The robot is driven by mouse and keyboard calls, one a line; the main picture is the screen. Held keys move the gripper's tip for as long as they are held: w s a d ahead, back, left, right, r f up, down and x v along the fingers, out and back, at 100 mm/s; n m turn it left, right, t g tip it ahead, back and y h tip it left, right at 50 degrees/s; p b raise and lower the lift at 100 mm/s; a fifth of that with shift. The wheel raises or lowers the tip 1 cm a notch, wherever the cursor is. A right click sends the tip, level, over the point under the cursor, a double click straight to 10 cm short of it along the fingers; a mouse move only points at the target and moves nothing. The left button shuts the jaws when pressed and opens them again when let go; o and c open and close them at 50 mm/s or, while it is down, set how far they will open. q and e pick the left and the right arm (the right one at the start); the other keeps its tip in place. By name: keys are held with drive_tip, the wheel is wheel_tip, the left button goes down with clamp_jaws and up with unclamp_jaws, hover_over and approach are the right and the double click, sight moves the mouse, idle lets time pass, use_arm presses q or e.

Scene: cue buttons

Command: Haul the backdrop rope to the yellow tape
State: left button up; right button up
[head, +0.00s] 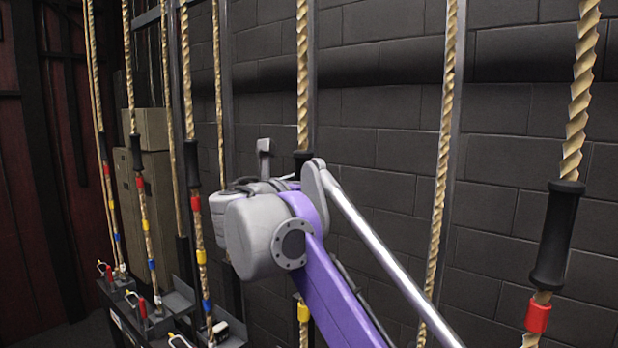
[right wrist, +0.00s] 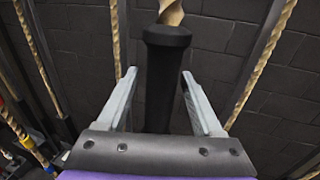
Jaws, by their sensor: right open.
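In the head view, a rope (head: 303,80) hangs in front of the wall behind my purple right arm. The top of its black sleeve (head: 302,157) shows above my wrist, and yellow tape (head: 303,312) shows on it below my arm. In the right wrist view, my right gripper (right wrist: 158,76) is open, with one finger on each side of the black sleeve (right wrist: 165,75). Gaps show between the fingers and the sleeve. No label shows which rope is the backdrop rope. My left gripper is not in view.
A rope with a black sleeve (head: 557,235) and red tape (head: 538,317) hangs at the right. Several ropes with red, yellow and blue tapes hang at the left, above a rail with rope locks (head: 165,322). Cardboard boxes (head: 150,130) stand behind them.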

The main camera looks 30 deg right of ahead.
drive_tip(key=shift+x, duration=0.8)
clamp_jaws()
idle(0.9)
